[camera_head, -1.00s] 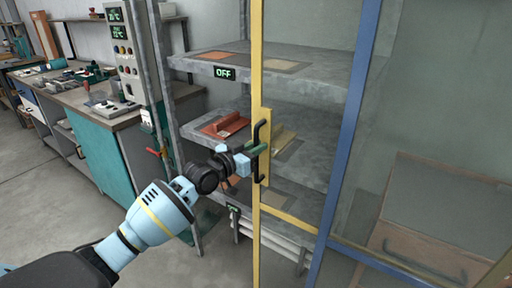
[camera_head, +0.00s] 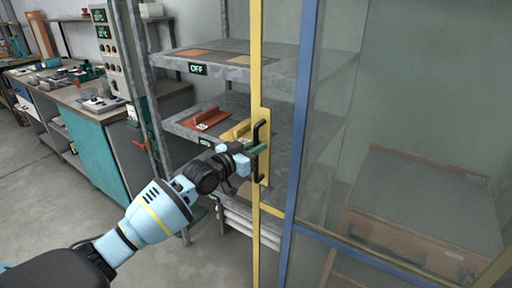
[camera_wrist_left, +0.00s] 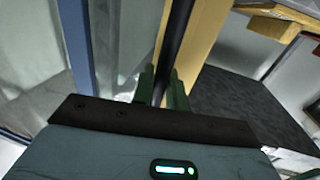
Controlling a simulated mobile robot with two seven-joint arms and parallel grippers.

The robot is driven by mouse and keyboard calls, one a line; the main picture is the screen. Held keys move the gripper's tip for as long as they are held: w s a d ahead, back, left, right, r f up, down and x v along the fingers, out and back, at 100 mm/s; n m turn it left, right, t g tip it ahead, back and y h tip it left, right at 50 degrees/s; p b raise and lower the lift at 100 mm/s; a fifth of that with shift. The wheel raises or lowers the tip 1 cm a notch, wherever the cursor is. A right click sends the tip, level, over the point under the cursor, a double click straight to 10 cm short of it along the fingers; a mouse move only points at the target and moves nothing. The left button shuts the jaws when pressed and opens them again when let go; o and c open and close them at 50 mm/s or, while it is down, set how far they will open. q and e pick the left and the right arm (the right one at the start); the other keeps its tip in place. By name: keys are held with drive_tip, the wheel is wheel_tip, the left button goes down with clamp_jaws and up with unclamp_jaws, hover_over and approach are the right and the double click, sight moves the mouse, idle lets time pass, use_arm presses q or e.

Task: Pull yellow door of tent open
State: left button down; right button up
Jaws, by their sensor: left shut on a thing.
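The yellow door (camera_head: 256,215) stands upright in the middle of the head view, a narrow yellow frame around a see-through pane. It has a black bar handle (camera_head: 258,176) on a yellow plate. My left gripper (camera_head: 256,149) is shut on this handle, reaching in from the left. In the left wrist view, the green fingers (camera_wrist_left: 161,88) are on either side of the dark handle (camera_wrist_left: 181,38), beside the yellow frame (camera_wrist_left: 206,38). The fingertips' contact is partly hidden. My right gripper is not in view.
A grey shelf rack (camera_head: 225,62) with a red tool (camera_head: 205,118) and a yellow tool (camera_head: 237,131) stands behind the door. A blue post (camera_head: 297,140) stands right of it. A wooden cabinet (camera_head: 420,220) shows at the right, a workbench (camera_head: 75,98) at the left.

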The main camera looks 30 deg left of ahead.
use_arm(q)
drive_tip(key=shift+d, duration=0.4)
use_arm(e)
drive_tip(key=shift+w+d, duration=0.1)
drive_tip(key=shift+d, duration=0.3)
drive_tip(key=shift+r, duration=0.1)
use_arm(q)
drive_tip(key=c, duration=1.5)
unclamp_jaws()
drive_tip(key=shift+s, duration=0.1)
drive_tip(key=v, duration=0.7)
drive_tip(key=shift+s, duration=0.35)
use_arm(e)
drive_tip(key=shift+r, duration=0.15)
use_arm(q)
drive_tip(key=shift+a, duration=0.15)
